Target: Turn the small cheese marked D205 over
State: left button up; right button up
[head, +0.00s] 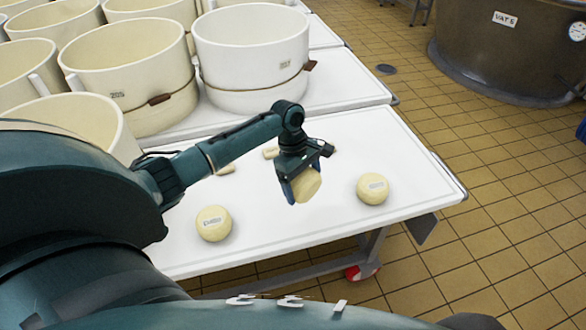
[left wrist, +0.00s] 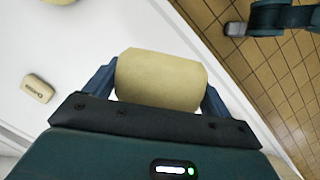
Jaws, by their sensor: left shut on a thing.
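My left gripper (head: 303,190) is shut on a small pale yellow cheese (head: 307,184), over the white table. The cheese is tilted on edge, and it fills the space between the blue fingers in the left wrist view (left wrist: 160,80). No label shows on its visible surface, so I cannot read its mark. Whether it touches the table is unclear.
The white table (head: 330,228) has clear room around the held cheese. A small pale labelled block (left wrist: 38,88) lies on it in the left wrist view. White tubs (head: 252,55) stand behind on another table. A large vat (head: 500,50) stands on the tiled floor.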

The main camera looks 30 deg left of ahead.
pick_arm(q)
jog(key=a+n, duration=0.1)
jog(key=a+r+n+h, duration=0.1)
jog(key=a, duration=0.1)
jog(key=shift+w+r+t, duration=0.1)
jog(key=shift+r+t, duration=0.05)
jog(key=shift+t, duration=0.25)
jog(key=shift+n, duration=0.3)
notch_tip(320, 180, down, 7)
jog(key=b, duration=1)
jog(key=shift+a, duration=0.1)
jog(key=shift+f+b, duration=0.25)
jog(key=shift+b, duration=0.1)
pick_arm(e)
notch_tip(320, 180, down, 7)
jog(key=a+n, duration=0.1)
jog(key=n, duration=0.2)
jog(key=shift+w+a+y, duration=0.3)
jog(key=shift+w, duration=0.15)
jog(key=shift+r, duration=0.1)
pick_arm(q)
jog(key=shift+f, duration=0.6)
jog(key=o, duration=1.1)
